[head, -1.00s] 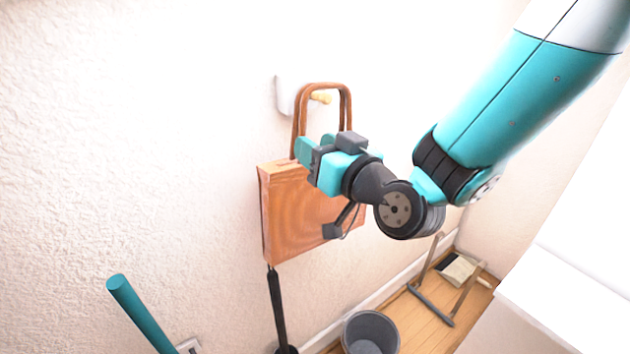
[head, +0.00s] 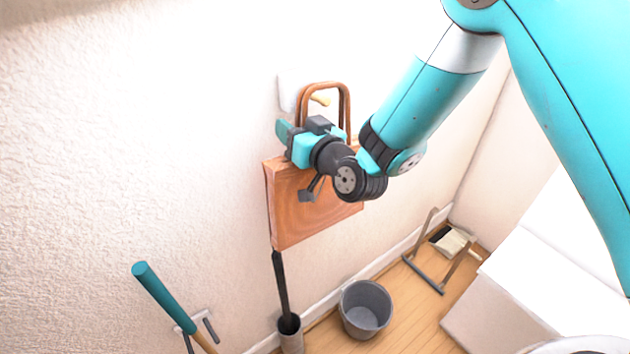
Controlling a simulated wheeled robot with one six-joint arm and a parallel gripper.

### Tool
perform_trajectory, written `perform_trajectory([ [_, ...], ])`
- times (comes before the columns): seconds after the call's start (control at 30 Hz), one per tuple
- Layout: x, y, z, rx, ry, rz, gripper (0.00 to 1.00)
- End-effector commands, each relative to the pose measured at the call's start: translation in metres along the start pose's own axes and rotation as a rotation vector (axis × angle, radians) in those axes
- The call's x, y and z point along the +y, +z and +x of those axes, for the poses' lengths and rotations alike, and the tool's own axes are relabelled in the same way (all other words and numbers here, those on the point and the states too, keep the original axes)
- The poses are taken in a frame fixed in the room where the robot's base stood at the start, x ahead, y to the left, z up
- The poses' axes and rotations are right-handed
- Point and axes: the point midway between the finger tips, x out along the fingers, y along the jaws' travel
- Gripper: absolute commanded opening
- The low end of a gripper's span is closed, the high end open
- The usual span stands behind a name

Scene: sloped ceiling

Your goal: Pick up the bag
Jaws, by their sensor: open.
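The bag (head: 290,222) is a flat, box-like bag with a brown wood-grain look and brown loop handles. It hangs on the wall by its handles (head: 347,97) from a pale yellow peg on a white mount (head: 288,88). My gripper (head: 283,131) is in front of the bag's upper left part, at the height of the handles' lower ends. Its jaws are open, pointing left toward the wall. My wrist hides part of the handles and the bag's top edge. I cannot tell whether a handle lies between the fingers.
Below the bag, a dark-handled tool stands in a holder (head: 291,338) beside a grey bucket (head: 366,310). A dustpan (head: 452,241) lies on the wood floor at the right, near a white cabinet (head: 545,260). A teal-handled tool (head: 160,297) stands at the lower left.

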Motion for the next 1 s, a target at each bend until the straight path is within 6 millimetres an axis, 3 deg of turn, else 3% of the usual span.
perform_trajectory([
  [0.1, 0.0001, 0.0006, -0.0001, 0.0, 0.0, 0.0, 0.43],
  [0.13, 0.0001, 0.0005, -0.0001, 0.0, 0.0, 0.0, 0.39],
  [0.3, 0.0001, 0.0004, -0.0002, 0.0, 0.0, 0.0, 0.0],
  [1.0, 0.0, -0.0018, 0.0003, 0.006, 0.0, -0.001, 0.0],
])
